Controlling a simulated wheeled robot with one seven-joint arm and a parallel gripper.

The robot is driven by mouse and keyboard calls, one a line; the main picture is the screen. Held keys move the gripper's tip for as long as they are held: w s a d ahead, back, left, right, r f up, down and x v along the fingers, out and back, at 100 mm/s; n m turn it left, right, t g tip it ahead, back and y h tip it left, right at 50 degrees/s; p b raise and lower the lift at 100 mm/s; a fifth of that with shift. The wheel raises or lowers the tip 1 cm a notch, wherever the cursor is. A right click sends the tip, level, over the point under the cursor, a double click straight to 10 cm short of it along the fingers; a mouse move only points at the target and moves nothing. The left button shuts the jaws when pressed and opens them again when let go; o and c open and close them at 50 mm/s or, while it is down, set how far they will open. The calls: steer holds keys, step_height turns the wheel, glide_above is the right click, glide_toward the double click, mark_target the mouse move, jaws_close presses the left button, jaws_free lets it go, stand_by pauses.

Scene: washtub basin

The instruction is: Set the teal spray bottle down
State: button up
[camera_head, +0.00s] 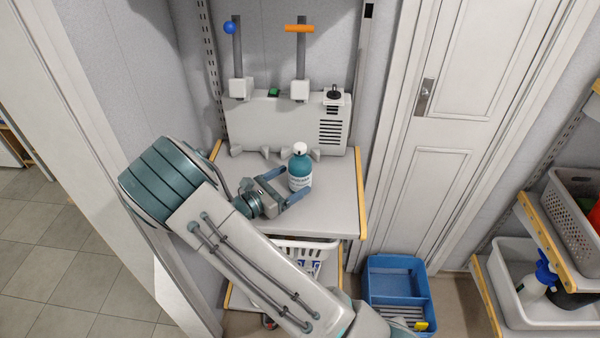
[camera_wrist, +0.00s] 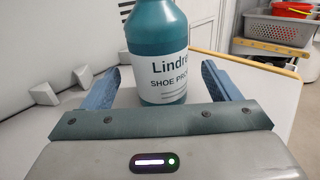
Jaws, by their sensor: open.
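The teal spray bottle (camera_head: 300,169) has a white cap and a white label. It stands upright on the grey shelf top (camera_head: 336,205), in front of the grey machine. In the wrist view the bottle (camera_wrist: 160,50) is between the two blue fingers, with its label facing the camera and its top cut off. My gripper (camera_head: 288,188) is open around the bottle, with a gap visible on each side. In the wrist view the fingers of my gripper (camera_wrist: 163,82) stand clear of the bottle.
A grey machine (camera_head: 270,120) with two upright levers stands behind the bottle. A white basket (camera_head: 306,250) is below the shelf. A blue crate (camera_head: 396,285) stands on the floor to the right. Shelves with a grey basket (camera_head: 575,205) are at far right. The shelf top right of the bottle is clear.

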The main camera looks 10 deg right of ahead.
mark_target(305, 172)
steer(key=p+x, duration=0.1)
steer(key=x, duration=0.4)
steer(key=shift+w+d, duration=0.15)
steer(key=shift+d, duration=0.25)
steer(key=shift+c, duration=0.3)
steer(key=c, duration=1.3)
steer(key=shift+c, duration=0.2)
